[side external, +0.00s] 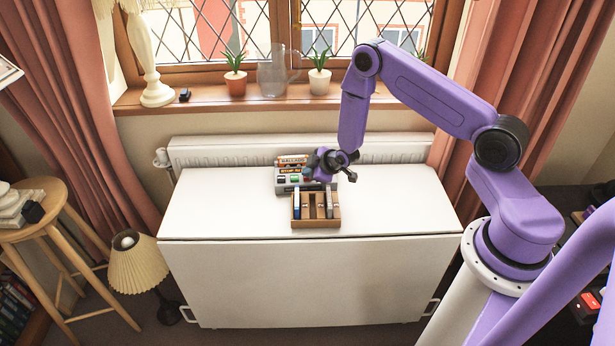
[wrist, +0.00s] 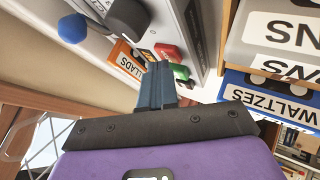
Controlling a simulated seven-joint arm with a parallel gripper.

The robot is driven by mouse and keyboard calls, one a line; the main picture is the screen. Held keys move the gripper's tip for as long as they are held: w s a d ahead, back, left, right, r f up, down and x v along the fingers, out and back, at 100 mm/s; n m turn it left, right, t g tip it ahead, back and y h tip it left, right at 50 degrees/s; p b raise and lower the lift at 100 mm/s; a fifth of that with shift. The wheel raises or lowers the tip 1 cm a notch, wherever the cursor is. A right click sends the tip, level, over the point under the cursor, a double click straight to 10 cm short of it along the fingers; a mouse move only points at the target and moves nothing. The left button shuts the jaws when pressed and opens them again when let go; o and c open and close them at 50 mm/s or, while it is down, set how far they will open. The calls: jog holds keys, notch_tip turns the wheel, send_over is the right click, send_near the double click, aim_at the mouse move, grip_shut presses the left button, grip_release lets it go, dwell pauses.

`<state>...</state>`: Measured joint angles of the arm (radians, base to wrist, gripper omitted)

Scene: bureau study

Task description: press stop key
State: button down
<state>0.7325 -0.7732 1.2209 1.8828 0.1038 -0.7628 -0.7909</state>
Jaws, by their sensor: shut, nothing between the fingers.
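A small grey machine (side external: 290,188) with a row of coloured keys stands on the white cabinet top. In the wrist view its red key (wrist: 166,51) and green key (wrist: 181,72) lie close to my fingertips. No key label is readable, so I cannot tell which is stop. My gripper (side external: 318,177) is at the machine's right end in the side view. In the wrist view my gripper (wrist: 157,67) is shut and empty, its tips near the red and green keys and partly covering that row. Contact cannot be told.
A wooden rack (side external: 316,223) of cartridges stands just in front of the machine; a blue WALTZES cartridge (wrist: 270,92) is close by. An orange BALLADS cartridge (wrist: 126,60) is at the machine. A blue knob (wrist: 72,28) sticks out. The cabinet top (side external: 220,210) is clear left.

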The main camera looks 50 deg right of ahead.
jog(key=shift+f, duration=0.15)
dwell(0.5)
jog(key=shift+r, duration=0.95)
jog(key=shift+r, duration=2.55)
